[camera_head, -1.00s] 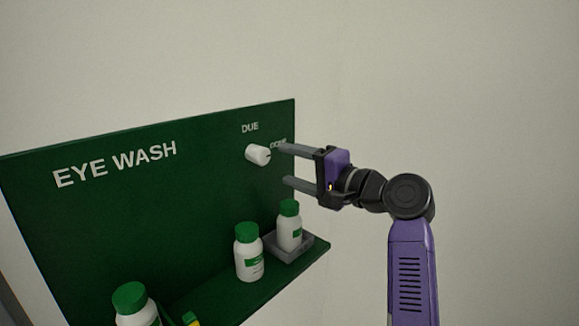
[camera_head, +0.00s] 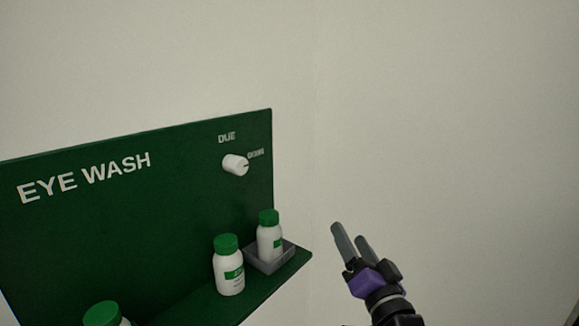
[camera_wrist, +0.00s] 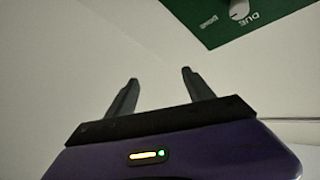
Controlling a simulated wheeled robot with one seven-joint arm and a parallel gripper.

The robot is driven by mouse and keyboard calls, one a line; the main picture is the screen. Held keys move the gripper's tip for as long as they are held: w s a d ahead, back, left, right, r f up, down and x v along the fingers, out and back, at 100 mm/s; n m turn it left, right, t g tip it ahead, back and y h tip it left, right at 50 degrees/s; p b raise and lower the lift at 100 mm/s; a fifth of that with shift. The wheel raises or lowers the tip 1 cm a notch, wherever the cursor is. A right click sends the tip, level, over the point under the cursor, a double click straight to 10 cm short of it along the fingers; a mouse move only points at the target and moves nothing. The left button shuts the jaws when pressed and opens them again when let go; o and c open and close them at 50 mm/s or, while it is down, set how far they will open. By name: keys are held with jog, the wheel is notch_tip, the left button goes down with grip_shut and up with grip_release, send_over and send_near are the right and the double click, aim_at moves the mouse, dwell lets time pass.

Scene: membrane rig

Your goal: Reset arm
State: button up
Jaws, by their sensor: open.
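My gripper (camera_head: 352,243) is at the lower right of the head view, to the right of the green eye wash board and apart from it. Its two fingers point up and are spread with nothing between them. In the wrist view the fingers (camera_wrist: 160,83) are also apart, with bare wall beyond. Most of my arm is out of the head view, below its lower edge.
The green board (camera_head: 100,235) carries a white knob (camera_head: 235,165) near the DUE and DONE labels. On its shelf (camera_head: 205,305), one white bottle (camera_head: 229,272) stands beside a grey tray (camera_head: 285,260) holding another bottle (camera_head: 269,240). A third bottle (camera_head: 103,316) is partly cut off. The right side is clear.

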jog(key=s+d+f+n+h+b, duration=0.1)
jog(key=s+d+f+n+h, duration=0.15)
jog(key=s+f, duration=0.55)
jog(key=s+d+f+n+h, duration=0.1)
jog(key=s+d+f, duration=0.3)
jog(key=s, duration=0.7)
jog(key=s+f+n+g+b, duration=0.1)
jog(key=s+f, duration=0.3)
jog(key=s, duration=1.1)
jog(key=s+f+g+h+b, duration=0.1)
jog(key=s+f+g, duration=0.2)
jog(key=s, duration=1.2)
jog(key=shift+s+d+f+n+g, duration=0.35)
jog(key=shift+f+g, duration=0.05)
jog(key=shift+f, duration=0.3)
